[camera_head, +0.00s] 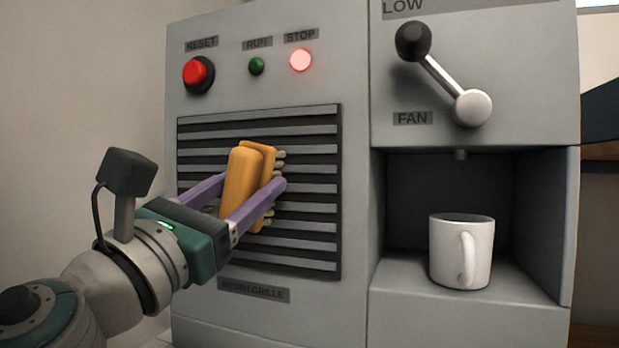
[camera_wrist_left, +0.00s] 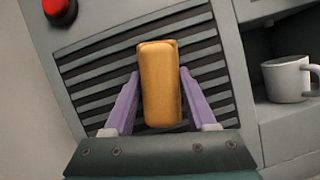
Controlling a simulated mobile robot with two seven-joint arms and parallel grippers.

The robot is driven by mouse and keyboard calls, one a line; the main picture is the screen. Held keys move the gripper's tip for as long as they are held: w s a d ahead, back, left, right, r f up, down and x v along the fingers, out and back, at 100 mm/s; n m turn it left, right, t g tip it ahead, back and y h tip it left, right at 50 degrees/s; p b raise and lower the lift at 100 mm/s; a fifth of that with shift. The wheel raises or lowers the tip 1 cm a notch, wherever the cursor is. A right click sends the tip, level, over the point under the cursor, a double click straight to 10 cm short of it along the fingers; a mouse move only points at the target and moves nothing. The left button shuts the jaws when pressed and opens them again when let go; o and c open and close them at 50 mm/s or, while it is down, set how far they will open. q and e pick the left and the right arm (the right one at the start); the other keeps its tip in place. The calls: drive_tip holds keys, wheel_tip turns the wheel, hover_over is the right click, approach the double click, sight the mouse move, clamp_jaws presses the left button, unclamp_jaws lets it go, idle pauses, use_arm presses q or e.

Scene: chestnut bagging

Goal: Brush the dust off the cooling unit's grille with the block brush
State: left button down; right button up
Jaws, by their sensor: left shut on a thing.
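The block brush (camera_head: 243,180) has an orange-yellow back and pale bristle tufts on its far side. My left gripper (camera_head: 252,192) is shut on it, with one purple finger on each side. The bristles face the slatted grille (camera_head: 310,150) of the grey cooling unit and seem to be at or very near its middle; exact contact is hard to tell. In the left wrist view the brush (camera_wrist_left: 160,85) stands upright between the fingers and hides part of the grille (camera_wrist_left: 205,60). No dust can be made out on the slats. My right gripper is not in view.
Above the grille are a red reset button (camera_head: 198,74), a dark green run lamp (camera_head: 257,66) and a lit red stop lamp (camera_head: 301,59). A fan lever (camera_head: 443,75) juts out at the upper right. A white mug (camera_head: 461,250) stands in the recess below it.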

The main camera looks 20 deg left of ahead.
sight(200, 161)
use_arm(q)
drive_tip(key=shift+s+d, duration=0.1)
drive_tip(key=shift+d, duration=0.7)
drive_tip(key=shift+r+p, duration=0.8)
drive_tip(key=shift+p, duration=0.05)
drive_tip(key=shift+a+f+b, duration=0.15)
drive_tip(key=shift+a+b, duration=0.2)
drive_tip(key=shift+a, duration=0.35)
drive_tip(key=shift+w+a+b, duration=0.2)
drive_tip(key=shift+a+b, duration=0.2)
drive_tip(key=shift+a, duration=0.9)
drive_tip(key=a+b, duration=0.2)
drive_tip(key=a, duration=0.1)
drive_tip(key=shift+w+a, duration=0.15)
drive_tip(key=shift+a, duration=0.25)
drive_tip(key=shift+w+a+f+b, duration=0.1)
drive_tip(key=shift+a+b, duration=0.5)
drive_tip(key=shift+a, duration=0.25)
drive_tip(key=shift+w+a+f+b, duration=0.1)
drive_tip(key=shift+a+b, duration=0.45)
drive_tip(key=shift+a, duration=0.3)
drive_tip(key=shift+a+r, duration=0.1)
drive_tip(key=shift+a, duration=0.15)
drive_tip(key=shift+w+r, duration=0.1)
drive_tip(key=shift+r, duration=0.05)
